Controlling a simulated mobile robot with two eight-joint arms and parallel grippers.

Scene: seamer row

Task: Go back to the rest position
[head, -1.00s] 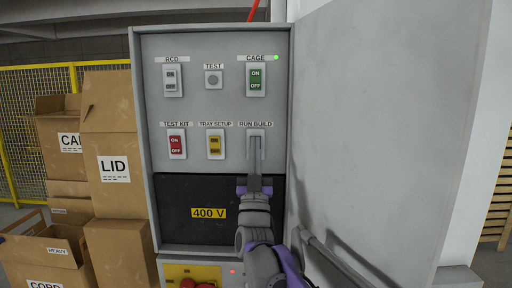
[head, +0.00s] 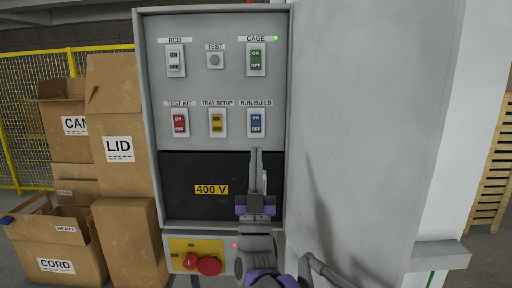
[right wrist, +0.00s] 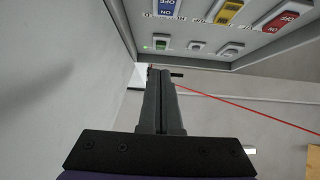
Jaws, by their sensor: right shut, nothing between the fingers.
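My right gripper (head: 257,160) is shut and empty. In the head view it stands in front of the black 400 V panel, below the blue RUN BUILD switch (head: 256,123) and apart from it. In the right wrist view its closed fingers (right wrist: 160,95) point up the picture, with the blue switch (right wrist: 166,8) near the top edge. The grey switch cabinet (head: 220,90) also holds the red TEST KIT switch (head: 180,122), the yellow TRAY SETUP switch (head: 217,122) and the green CAGE switch (head: 256,59). My left gripper is not in view.
The open cabinet door (head: 365,120) stands close on the right of my right arm. Cardboard boxes (head: 122,150) are stacked on the left before a yellow mesh fence (head: 20,130). Red knobs (head: 208,265) sit on a yellow plate low on the cabinet. A wooden pallet (head: 490,170) stands far right.

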